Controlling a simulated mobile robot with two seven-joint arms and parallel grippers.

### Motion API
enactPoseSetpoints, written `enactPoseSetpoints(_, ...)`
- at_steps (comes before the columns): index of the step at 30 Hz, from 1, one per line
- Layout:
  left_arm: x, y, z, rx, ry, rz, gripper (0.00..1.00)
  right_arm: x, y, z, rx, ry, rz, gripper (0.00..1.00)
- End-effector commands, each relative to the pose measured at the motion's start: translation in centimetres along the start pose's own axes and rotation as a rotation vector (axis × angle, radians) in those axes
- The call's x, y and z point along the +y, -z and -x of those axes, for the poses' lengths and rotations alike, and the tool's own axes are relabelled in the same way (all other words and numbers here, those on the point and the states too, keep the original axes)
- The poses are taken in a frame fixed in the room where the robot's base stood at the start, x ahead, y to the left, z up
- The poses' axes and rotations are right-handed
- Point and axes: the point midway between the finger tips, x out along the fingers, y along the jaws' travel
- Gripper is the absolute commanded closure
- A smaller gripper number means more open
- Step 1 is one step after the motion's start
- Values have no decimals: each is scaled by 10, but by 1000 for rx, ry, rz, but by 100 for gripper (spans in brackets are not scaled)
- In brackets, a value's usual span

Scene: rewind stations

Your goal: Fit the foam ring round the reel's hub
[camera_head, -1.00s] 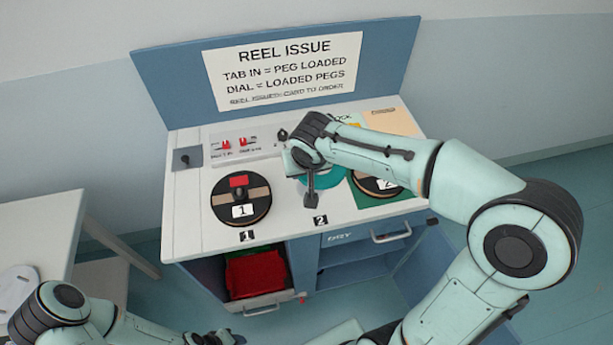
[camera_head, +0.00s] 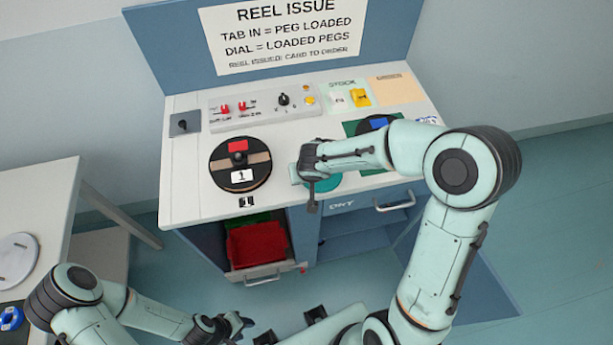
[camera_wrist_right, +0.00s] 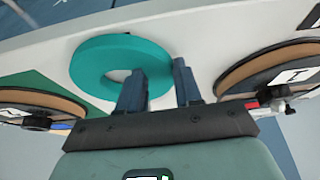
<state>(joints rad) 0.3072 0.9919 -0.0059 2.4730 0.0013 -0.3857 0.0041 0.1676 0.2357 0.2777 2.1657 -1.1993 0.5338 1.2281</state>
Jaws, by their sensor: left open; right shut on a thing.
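The teal foam ring (camera_head: 322,184) is over the counter between the two reels, partly hidden by my right arm. In the right wrist view, the ring (camera_wrist_right: 95,62) has its rim between the two fingers of my right gripper (camera_wrist_right: 160,70), which is shut on it. The reel marked 1 (camera_head: 228,178), with a red tab and a dark hub (camera_head: 243,161), lies left of the ring. A second reel with a blue tab (camera_head: 378,123) lies on a green mat to the right, mostly hidden by my right arm. My left gripper (camera_head: 240,325) is open and empty, low in front of the counter.
A panel with red switches and a dial (camera_head: 283,100) runs along the counter's back. White and yellow cards (camera_head: 361,97) lie at the stock area. A red bin (camera_head: 258,245) sits in the open cabinet below. A side table (camera_head: 40,190) with a white disc stands left.

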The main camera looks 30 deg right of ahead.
Motion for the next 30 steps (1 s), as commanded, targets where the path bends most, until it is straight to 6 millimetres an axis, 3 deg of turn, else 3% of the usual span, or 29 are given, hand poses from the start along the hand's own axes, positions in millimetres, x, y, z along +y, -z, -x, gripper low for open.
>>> enactPoseSetpoints(14, -3, -3, -6, -4, 1, 1, 57, 0, -2, -4, 0, -1, 0, 94)
enactPoseSetpoints(15, -2, -2, -5, -3, 1, 1, 57, 0, -1, -4, 1, -1, 0, 53)
enactPoseSetpoints(16, -2, -2, -4, -3, 1, 1, 57, 0, -1, -4, 1, -1, 0, 43)
enactPoseSetpoints(26, -1, -1, -2, -2, 1, 1, 57, 0, 0, -2, 1, 0, 0, 40)
enactPoseSetpoints(30, 2, 2, 4, 3, -1, -1, 57, 0, 3, 10, 6, 0, -1, 40)
